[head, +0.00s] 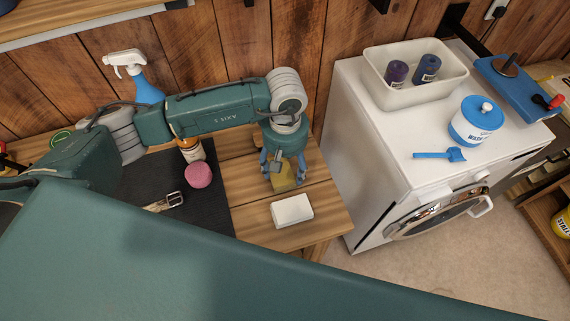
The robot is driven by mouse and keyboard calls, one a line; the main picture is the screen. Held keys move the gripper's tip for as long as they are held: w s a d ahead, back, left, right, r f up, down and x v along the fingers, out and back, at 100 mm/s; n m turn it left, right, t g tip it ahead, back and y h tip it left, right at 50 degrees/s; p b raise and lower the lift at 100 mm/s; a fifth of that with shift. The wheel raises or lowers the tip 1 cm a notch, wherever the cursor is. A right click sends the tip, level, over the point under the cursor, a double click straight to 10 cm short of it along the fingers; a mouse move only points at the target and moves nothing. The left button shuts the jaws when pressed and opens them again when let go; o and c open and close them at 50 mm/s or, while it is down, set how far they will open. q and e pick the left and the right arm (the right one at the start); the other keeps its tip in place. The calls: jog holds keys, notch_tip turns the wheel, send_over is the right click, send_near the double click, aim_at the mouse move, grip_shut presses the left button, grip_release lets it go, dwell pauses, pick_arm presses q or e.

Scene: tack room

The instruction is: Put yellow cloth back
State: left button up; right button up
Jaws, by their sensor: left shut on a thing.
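The yellow cloth (284,179) is a small, dull-yellow piece between the fingers of my left gripper (281,180). That gripper points down over the right part of the wooden bench and is shut on the cloth. The fingers cover part of the cloth, and I cannot tell whether its underside touches the bench. A white block (292,210) lies on the bench just in front of the gripper. My right gripper is not in view.
A dark mat (215,208) holds a pink round sponge (198,175) and a buckled strap (164,202). A spray bottle (146,88) stands behind my arm. Right of the bench, a white washer (352,150) carries a tray (448,86), a blue-and-white tub (473,128) and a blue scoop (440,155).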

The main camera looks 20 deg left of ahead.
aim_at(285, 169)
pick_arm(q)
jog(key=shift+f, duration=0.15)
jog(key=o, duration=1.2)
jog(key=shift+c, duration=0.2)
jog(key=shift+r, duration=0.25)
jog(key=shift+w+r, duration=0.1)
jog(key=shift+r, duration=0.15)
notch_tip(285, 169, up, 12)
jog(key=b, duration=0.4)
jog(key=shift+f, duration=0.25)
jog(key=shift+f, duration=0.1)
